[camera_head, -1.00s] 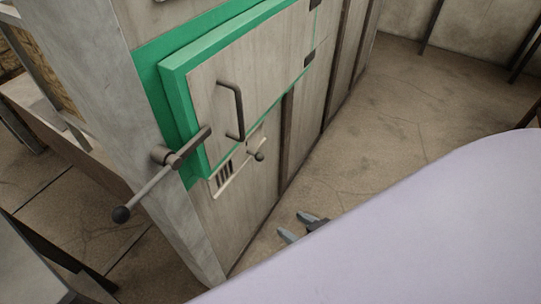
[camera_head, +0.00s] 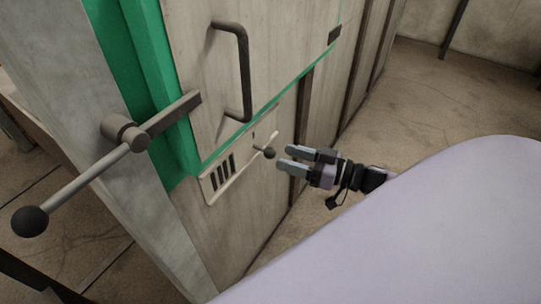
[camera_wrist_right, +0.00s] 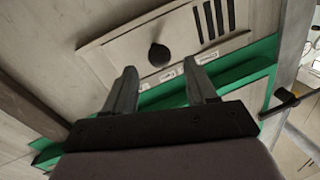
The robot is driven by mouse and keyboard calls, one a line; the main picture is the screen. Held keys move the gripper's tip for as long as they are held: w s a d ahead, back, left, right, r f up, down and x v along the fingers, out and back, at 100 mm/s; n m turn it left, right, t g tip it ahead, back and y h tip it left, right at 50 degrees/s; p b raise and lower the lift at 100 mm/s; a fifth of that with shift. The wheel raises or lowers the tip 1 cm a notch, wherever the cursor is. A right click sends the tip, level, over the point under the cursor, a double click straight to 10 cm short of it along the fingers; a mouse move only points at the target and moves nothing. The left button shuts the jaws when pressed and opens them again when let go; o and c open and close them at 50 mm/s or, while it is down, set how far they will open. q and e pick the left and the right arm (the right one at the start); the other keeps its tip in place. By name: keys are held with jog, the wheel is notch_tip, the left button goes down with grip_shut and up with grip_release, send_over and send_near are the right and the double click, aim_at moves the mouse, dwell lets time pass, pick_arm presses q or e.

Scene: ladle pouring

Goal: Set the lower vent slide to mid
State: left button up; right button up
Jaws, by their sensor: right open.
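The lower vent (camera_head: 232,172) is a pale plate with several dark slots at its left end, set low on the furnace front below the green-edged door. Its slide knob (camera_head: 269,153) is a small dark ball on a short stem, to the right of the slots. In the right wrist view the knob (camera_wrist_right: 158,55) shows beyond the fingertips, roughly between them, with the slots (camera_wrist_right: 214,20) at the upper right. My right gripper (camera_head: 282,160) is open and empty, its fingers pointing left at the knob and a little short of it. My left gripper is not in view.
A dark door handle (camera_head: 243,75) stands out above the vent. A long lever with a ball end (camera_head: 30,221) juts out at the left from the door latch. Clear floor (camera_head: 430,100) lies to the right of the furnace.

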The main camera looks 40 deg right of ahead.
aim_at(270, 152)
jog(key=shift+b+x, duration=0.45)
jog(key=shift+x, duration=2.4)
grip_shut()
